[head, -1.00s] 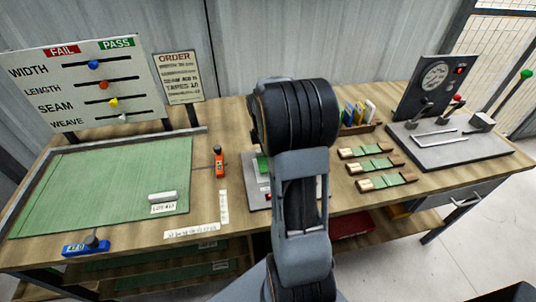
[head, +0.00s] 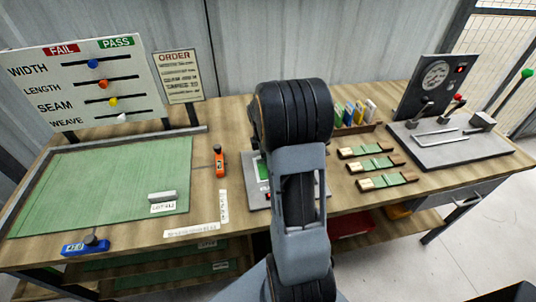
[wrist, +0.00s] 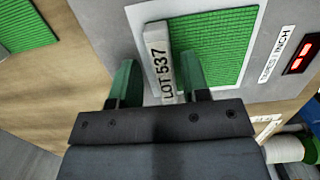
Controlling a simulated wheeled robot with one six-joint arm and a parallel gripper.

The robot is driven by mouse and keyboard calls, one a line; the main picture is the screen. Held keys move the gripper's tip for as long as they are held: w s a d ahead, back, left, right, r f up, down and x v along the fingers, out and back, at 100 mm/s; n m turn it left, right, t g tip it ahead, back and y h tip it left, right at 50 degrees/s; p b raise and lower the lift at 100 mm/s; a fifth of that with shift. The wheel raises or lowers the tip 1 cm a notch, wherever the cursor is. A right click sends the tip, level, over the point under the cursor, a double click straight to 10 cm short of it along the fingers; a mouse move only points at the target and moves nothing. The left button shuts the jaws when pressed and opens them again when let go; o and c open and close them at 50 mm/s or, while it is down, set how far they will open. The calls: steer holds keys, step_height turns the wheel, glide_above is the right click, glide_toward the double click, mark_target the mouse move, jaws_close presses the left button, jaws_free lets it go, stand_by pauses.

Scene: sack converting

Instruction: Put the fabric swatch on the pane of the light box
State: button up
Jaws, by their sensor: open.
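The green fabric swatch (wrist: 222,40) lies on the white pane (wrist: 257,28) of the grey light box (wrist: 285,75); a white rim of the pane shows around it. A pale tag bar reading LOT 537 (wrist: 158,50) runs along the swatch's left side in the wrist view. My gripper (wrist: 158,76) is open, its two green-lined fingers on either side of the bar with gaps showing. In the head view my arm hides most of the light box (head: 256,196), and only a bit of green shows; the fingers are hidden there.
A green mat (head: 100,190) with another tagged bar lies left, an orange tool (head: 219,162) between. Several green strips on wooden holders (head: 383,182) and a gauge stand (head: 433,85) are right. A red display (wrist: 300,58) sits on the light box.

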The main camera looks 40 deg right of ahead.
step_height(320, 180, up, 11)
steer(key=a, duration=0.1)
steer(key=s+a+m+t, duration=0.2)
steer(key=s+a+m, duration=0.4)
steer(key=a, duration=0.4)
steer(key=s+a+r+m+t+y, duration=0.1)
steer(key=s+a+m+t, duration=0.1)
steer(key=s+a+m, duration=0.4)
steer(key=a, duration=0.4)
steer(key=shift+s+m+p, duration=0.2)
steer(key=shift+m+p, duration=0.15)
steer(key=shift+m, duration=0.05)
steer(key=shift+r+p, duration=0.45)
steer(key=shift+r, duration=0.15)
steer(key=shift+d, duration=0.1)
